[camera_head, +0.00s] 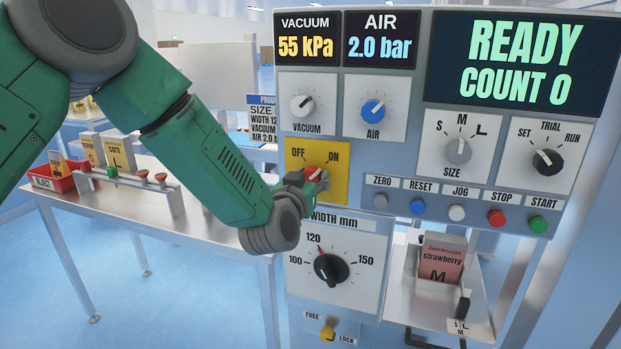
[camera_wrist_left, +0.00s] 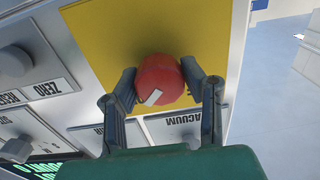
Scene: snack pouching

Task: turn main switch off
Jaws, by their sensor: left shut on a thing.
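The main switch (camera_head: 313,173) is a red knob on a yellow plate (camera_head: 298,188) marked OFF at upper left and ON at upper right. In the head view its light pointer leans toward the ON side. My left gripper (camera_head: 308,184) is at the switch and partly covers it. In the left wrist view the red knob (camera_wrist_left: 160,80) sits between the two fingers of my left gripper (camera_wrist_left: 162,88), which are shut on it. A white mark shows on the knob's near face. My right gripper is not in view.
Vacuum knob (camera_head: 302,106) and air knob (camera_head: 373,110) sit above the switch. The width dial (camera_head: 331,269) is below. A button row with the zero button (camera_head: 380,201) is to the right. A side table (camera_head: 120,215) stands left, behind my arm.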

